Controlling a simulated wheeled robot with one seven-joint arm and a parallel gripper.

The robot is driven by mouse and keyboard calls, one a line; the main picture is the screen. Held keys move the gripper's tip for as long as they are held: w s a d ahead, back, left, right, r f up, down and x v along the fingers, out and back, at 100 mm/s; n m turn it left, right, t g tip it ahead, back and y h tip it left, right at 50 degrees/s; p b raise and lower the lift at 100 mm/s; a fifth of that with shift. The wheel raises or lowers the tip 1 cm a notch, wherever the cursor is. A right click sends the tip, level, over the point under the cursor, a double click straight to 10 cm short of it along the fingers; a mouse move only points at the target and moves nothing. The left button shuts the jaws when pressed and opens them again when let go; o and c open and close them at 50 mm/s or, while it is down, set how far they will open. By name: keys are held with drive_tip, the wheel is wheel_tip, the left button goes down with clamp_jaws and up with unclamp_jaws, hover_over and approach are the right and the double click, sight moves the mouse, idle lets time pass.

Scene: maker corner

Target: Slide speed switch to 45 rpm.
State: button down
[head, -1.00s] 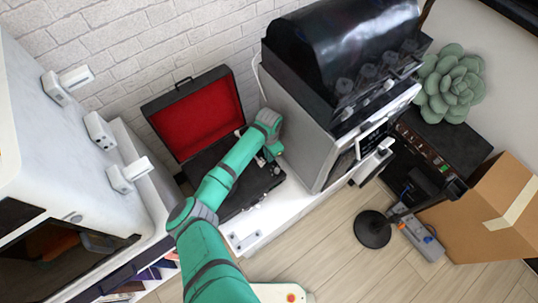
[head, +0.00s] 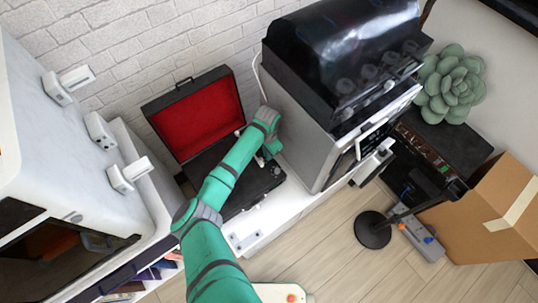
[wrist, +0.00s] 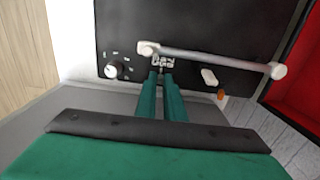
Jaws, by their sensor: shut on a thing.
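The record player is an open black suitcase with a red-lined lid (head: 197,113), standing on a white surface in the head view. Its black deck (wrist: 215,25) fills the upper wrist view. My gripper (wrist: 160,74) reaches down to the deck, with its two green fingers close together beside white markings (wrist: 162,60) near the tonearm's pivot. It is shut on the small speed switch, which the fingers mostly hide, so its setting cannot be read. In the head view my gripper (head: 268,150) is over the deck's right side, partly hidden by my arm.
The tonearm (wrist: 210,59) lies across the deck close above my fingers. A round knob (wrist: 112,70) is to the left, and a small white lever (wrist: 209,77) to the right. In the head view, a grey machine with a black hood (head: 345,60) stands close right of the player.

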drive_tip(key=c, duration=1.8)
unclamp_jaws()
drive_tip(key=shift+c, duration=0.2)
drive_tip(key=shift+r, duration=0.1)
wheel_tip(320, 180, up, 11)
drive_tip(key=shift+f, duration=0.2)
